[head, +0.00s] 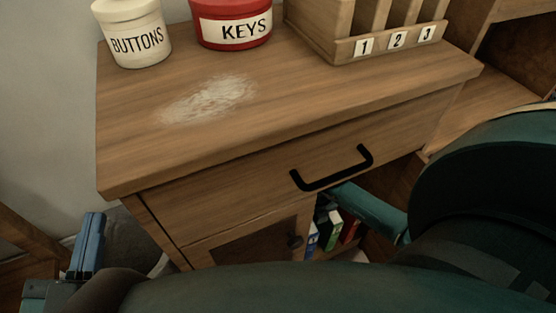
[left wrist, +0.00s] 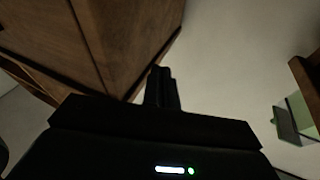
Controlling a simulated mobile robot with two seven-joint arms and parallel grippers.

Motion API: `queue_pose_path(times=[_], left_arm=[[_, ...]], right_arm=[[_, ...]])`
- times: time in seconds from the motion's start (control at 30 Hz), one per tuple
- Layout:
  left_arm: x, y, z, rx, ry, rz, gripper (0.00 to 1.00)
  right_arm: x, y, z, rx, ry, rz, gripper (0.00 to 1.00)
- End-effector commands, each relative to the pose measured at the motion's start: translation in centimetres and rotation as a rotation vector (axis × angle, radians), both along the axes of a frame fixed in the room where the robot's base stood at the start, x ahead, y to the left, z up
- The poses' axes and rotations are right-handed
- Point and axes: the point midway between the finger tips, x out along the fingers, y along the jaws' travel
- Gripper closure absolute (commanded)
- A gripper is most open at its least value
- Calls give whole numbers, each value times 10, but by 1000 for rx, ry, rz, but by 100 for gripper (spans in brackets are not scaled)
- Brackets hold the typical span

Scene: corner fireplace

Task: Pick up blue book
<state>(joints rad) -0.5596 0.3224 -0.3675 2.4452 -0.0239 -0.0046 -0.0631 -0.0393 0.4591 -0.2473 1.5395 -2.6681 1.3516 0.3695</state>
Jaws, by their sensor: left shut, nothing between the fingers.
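A blue book (head: 312,240) stands in the open shelf under the drawer, at the left end of a short row. Only a narrow part of it shows; my arm and the cabinet hide the rest. My left gripper (head: 90,240) is shut and empty, left of the cabinet and well apart from the book. In the left wrist view it also shows shut (left wrist: 162,88), close to the dark wooden side. A teal part of mine (head: 372,212) comes from the right to the shelf opening, near the books. Whether its fingers are open is hidden.
The cabinet top (head: 130,155) holds a buttons tin (head: 135,45), a red keys tin (head: 232,28) and a numbered wooden organizer (head: 385,40). The drawer's black handle (head: 335,178) juts out above the shelf. A green book (head: 331,230) and a red book (head: 350,228) stand beside the blue one.

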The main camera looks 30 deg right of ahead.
Motion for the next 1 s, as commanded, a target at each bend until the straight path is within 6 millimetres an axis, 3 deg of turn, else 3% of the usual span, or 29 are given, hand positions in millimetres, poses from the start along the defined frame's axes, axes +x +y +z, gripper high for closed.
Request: queue_pose_path(times=[0.1, 0.37, 0.7, 1.0], left_arm=[[-7, -4, -1, -64, 26, -14, 100], [-1, -2, 15, -65, -103, -27, 100], [2, 1, 52, -31, -402, -40, 100], [1, 2, 59, -27, -436, -41, 100]], right_arm=[[-2, -4, -6, -38, 34, -20, 44], [-2, -3, -33, -42, 38, -25, 44], [2, 0, -74, -40, 38, -24, 44], [2, 0, -76, -41, 36, -23, 44]])
